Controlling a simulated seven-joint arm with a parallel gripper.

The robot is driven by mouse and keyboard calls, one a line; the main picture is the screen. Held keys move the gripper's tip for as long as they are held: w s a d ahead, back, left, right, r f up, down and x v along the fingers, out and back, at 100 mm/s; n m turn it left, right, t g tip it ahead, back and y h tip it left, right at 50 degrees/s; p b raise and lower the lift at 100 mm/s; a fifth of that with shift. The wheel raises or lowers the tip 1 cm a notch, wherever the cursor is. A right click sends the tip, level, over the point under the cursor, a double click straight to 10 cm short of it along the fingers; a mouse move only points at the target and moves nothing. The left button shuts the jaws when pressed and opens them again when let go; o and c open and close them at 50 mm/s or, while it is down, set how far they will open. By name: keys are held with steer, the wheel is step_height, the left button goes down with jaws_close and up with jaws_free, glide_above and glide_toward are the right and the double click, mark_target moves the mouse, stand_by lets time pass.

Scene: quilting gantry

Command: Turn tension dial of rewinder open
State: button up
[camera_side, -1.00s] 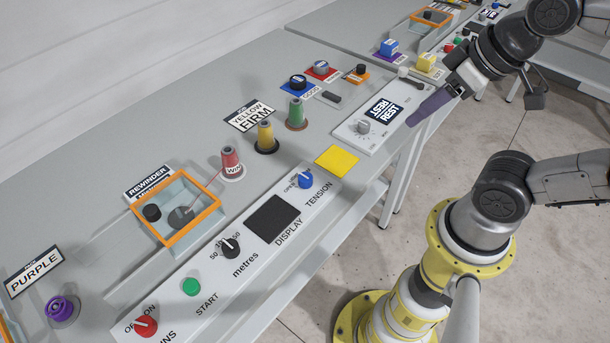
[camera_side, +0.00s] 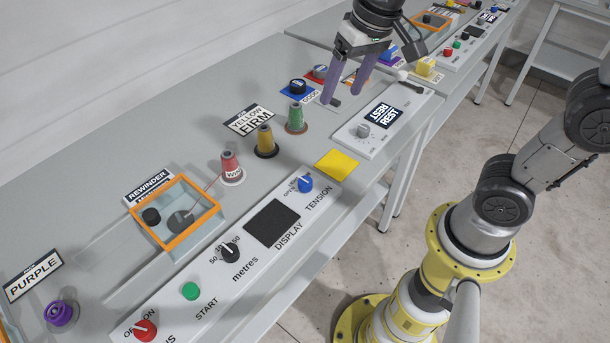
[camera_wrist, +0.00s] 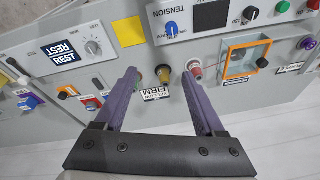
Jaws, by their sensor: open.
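The tension dial (camera_side: 305,184) is a blue knob at the far right end of the rewinder's white control panel (camera_side: 262,188), beside the word TENSION; its pointer is too small to read. It also shows in the wrist view as a blue knob (camera_wrist: 172,28) beyond my fingertips. The rewinder (camera_side: 207,230) is a clear box with an orange frame, left of the panel. My gripper (camera_side: 341,97) has two purple fingers spread apart with nothing between them. It is above the back of the bench, behind the dial and apart from it. It also shows in the wrist view (camera_wrist: 160,74).
Red (camera_side: 231,165), yellow (camera_side: 265,138) and green (camera_side: 296,114) thread cones stand in a row between my gripper and the panel. A yellow pad (camera_side: 337,163) and a REST panel (camera_side: 372,135) lie right of the dial. The space above the dial is clear.

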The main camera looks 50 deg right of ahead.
steer(key=w+a+f+g, duration=0.2)
steer(key=w+a+f, duration=0.1)
steer(key=w+f, duration=0.15)
steer(key=g, duration=0.1)
glide_above(305, 181)
step_height(305, 181, down, 6)
steer(key=shift+n, duration=0.4)
step_height(305, 181, down, 13)
steer(key=shift+r, duration=0.1)
jaws_close()
